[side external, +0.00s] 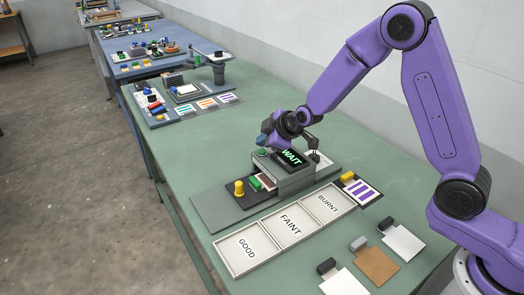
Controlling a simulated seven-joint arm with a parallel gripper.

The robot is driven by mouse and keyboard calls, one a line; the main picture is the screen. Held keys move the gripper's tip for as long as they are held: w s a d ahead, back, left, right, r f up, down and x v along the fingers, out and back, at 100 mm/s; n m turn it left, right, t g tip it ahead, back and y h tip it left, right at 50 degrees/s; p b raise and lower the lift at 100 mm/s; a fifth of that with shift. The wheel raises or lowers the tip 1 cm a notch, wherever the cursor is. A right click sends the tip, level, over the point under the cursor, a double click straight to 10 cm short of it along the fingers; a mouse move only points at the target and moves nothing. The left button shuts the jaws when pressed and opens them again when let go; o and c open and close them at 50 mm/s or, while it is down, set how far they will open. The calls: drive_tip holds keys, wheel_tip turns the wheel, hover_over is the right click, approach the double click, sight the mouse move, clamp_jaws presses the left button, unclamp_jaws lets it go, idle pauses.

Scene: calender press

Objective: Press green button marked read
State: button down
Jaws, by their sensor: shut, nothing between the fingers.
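The press (292,180) is a grey box on a dark base plate, with a screen (291,158) that reads WAIT in green. A green round button (262,153) sits on top of the press, left of the screen; any marking on it is too small to read. A second green piece (255,184) shows low at the front of the press; I cannot tell what it is. My gripper (263,143) is shut and empty, pointing down at the green button from just above. I cannot tell whether the tips touch it.
A yellow knob (239,188) stands on the base plate. Trays marked GOOD (228,268), FAINT (280,243) and BURNT (318,221) lie in front. A purple-striped card (364,193) and several plain cards (403,243) lie to the right. The green table (180,150) is clear left of the press.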

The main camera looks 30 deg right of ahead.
sight(264, 152)
drive_tip(key=shift+f, duration=0.15)
drive_tip(key=shift+f, duration=0.3)
drive_tip(key=shift+f, duration=0.35)
idle(1.0)
drive_tip(key=shift+r, duration=0.8)
drive_tip(key=shift+r, duration=2.5)
